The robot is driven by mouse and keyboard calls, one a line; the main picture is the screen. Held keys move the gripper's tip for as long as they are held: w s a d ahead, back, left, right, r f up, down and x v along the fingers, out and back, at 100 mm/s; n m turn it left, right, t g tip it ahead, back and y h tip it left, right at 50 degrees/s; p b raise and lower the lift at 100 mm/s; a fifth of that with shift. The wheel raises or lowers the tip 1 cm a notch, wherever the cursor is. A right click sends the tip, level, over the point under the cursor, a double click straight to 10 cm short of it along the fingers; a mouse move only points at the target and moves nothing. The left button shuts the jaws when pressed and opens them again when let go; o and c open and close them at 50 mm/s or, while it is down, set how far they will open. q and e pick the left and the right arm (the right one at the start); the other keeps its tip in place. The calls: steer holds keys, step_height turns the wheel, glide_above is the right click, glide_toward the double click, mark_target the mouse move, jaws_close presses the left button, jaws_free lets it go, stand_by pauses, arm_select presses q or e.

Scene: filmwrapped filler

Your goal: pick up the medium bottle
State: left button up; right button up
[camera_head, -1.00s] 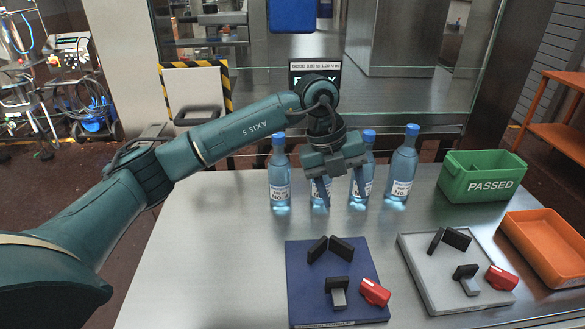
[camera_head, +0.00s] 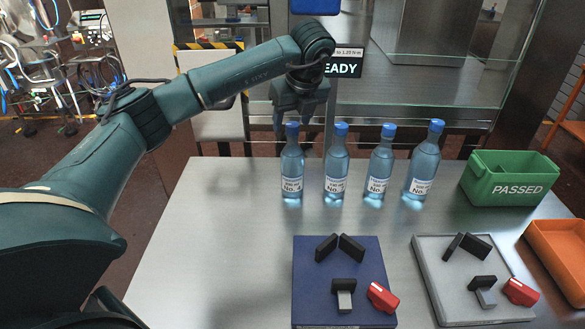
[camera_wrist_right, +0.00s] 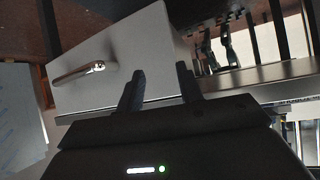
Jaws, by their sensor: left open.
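Several blue bottles with blue caps and white labels stand upright in a row on the metal table: the leftmost bottle (camera_head: 292,168), the second (camera_head: 336,168), the third (camera_head: 379,170) and the rightmost (camera_head: 422,165). They look close in size, and I cannot tell which is the medium one. My left gripper (camera_head: 294,122) is open and empty, fingers down, raised at the cap level of the leftmost bottle and seemingly behind it. My right gripper (camera_wrist_right: 159,82) shows in the right wrist view with its fingers apart and nothing between them.
A blue board (camera_head: 312,276) and a grey board (camera_head: 440,295) with black blocks and red parts lie in front. A green PASSED bin (camera_head: 505,188) and an orange tray (camera_head: 558,252) stand right. The table's left side is clear. A white panel with a handle (camera_wrist_right: 84,73) shows in the right wrist view.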

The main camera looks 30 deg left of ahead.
mark_target(293, 124)
arm_select(q)
steer(key=p+x, duration=0.1)
steer(key=x, duration=0.4)
steer(key=shift+w+d, duration=0.15)
steer(key=shift+c, duration=0.4)
jaws_close()
steer(key=shift+r, duration=0.1)
